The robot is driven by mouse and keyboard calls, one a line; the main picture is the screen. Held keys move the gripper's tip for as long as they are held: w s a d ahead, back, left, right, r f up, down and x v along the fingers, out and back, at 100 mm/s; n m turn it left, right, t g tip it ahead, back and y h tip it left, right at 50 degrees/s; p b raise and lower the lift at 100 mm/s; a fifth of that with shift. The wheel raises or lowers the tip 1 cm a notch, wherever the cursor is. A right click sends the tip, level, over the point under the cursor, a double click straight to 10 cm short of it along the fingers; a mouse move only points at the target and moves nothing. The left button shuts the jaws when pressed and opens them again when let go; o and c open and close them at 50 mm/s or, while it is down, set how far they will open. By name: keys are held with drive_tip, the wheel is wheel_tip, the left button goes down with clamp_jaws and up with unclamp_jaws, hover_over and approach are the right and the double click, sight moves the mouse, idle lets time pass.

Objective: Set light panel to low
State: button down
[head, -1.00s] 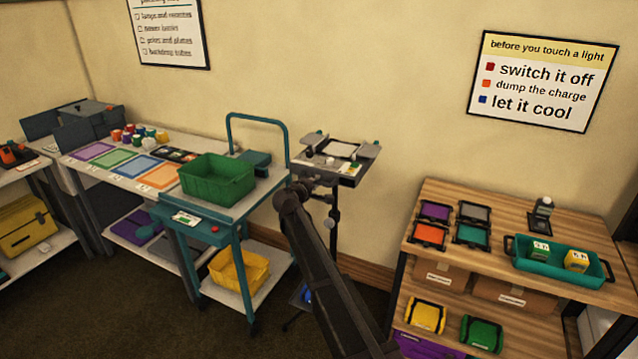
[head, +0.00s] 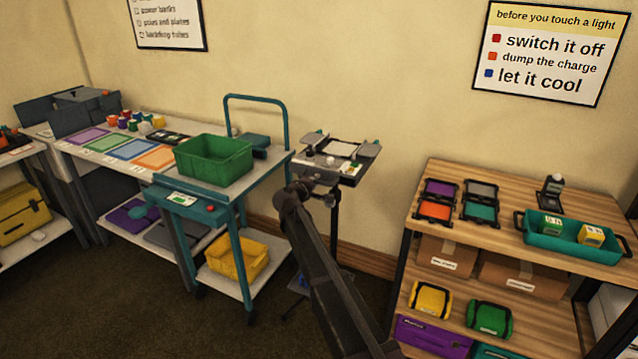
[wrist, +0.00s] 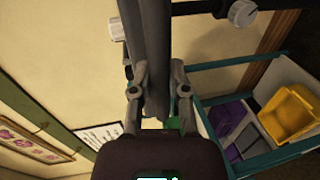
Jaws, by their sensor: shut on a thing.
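The light panel (head: 340,150) stands face up on a dark stand in the middle of the head view, with grey side flaps and small pale knobs. My arm covers much of the stand's lower part. My gripper (wrist: 158,85) shows in the wrist view, its two fingers on either side of a long dark grey part (wrist: 150,40), and it is shut on it. I cannot tell which part of the panel or stand this is. The head view does not show the fingertips clearly. The panel's setting is too small to read.
A teal trolley (head: 238,186) with a green crate (head: 213,170) stands close left of the stand. A wooden shelf (head: 440,185) with a teal tray (head: 570,250) is at the right. The wall is close behind. Dark floor lies open at the front left.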

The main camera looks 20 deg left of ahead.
drive_tip(key=shift+s+a+f, duration=0.1)
drive_tip(key=shift+s+a, duration=0.05)
drive_tip(key=shift+a, duration=0.2)
drive_tip(key=c, duration=1.1)
unclamp_jaws()
drive_tip(key=o, duration=0.5)
drive_tip(key=shift+a+f, duration=0.15)
drive_tip(key=shift+f, duration=0.1)
drive_tip(key=shift+d+r, duration=0.15)
drive_tip(key=shift+d, duration=0.1)
drive_tip(key=shift+d, duration=0.1)
